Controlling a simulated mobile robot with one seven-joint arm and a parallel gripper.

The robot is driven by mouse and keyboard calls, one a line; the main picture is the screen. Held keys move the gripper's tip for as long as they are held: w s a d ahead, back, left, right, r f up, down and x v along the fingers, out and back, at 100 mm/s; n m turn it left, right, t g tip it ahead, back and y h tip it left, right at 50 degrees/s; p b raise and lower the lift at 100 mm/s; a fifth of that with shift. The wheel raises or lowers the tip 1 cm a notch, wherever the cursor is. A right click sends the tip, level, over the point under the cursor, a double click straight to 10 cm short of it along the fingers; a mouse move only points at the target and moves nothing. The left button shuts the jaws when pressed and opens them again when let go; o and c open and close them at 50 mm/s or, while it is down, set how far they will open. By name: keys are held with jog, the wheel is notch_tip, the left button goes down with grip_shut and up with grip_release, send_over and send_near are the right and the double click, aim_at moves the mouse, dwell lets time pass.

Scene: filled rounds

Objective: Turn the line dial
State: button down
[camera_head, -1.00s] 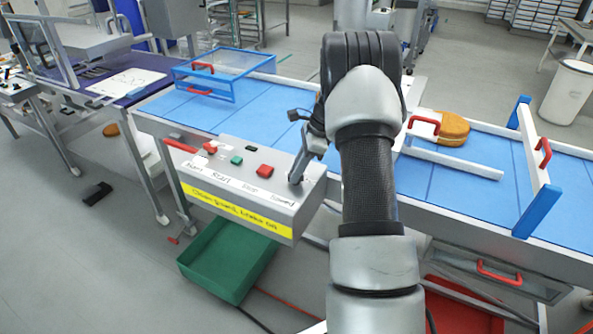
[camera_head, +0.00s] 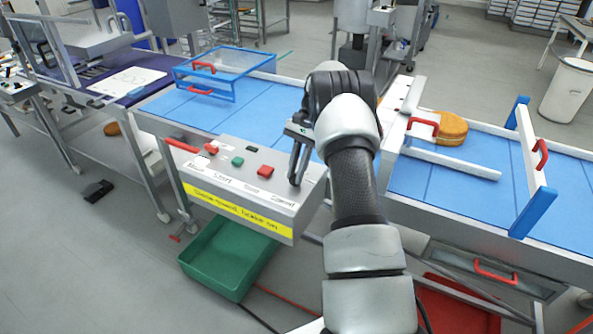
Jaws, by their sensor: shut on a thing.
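The control box (camera_head: 222,178) is a grey panel with a yellow label on its front edge, fixed at the near side of the blue conveyor. The line dial is at the right end of the box, hidden under my fingertips. My gripper (camera_head: 294,181) points down from above and is shut on the dial, with its fingertips at the panel's top face.
The blue conveyor (camera_head: 190,108) runs behind the box. A blue-framed clear guard (camera_head: 222,65) stands over its left part. A round orange-brown item (camera_head: 450,128) lies on the right part, near a white rail (camera_head: 455,163). A green bin (camera_head: 228,262) is below the box.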

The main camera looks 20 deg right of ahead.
jog(key=shift+n+g, duration=0.3)
jog(key=shift+n, duration=0.7)
jog(key=shift+h, duration=0.3)
jog(key=c, duration=1.7)
grip_release()
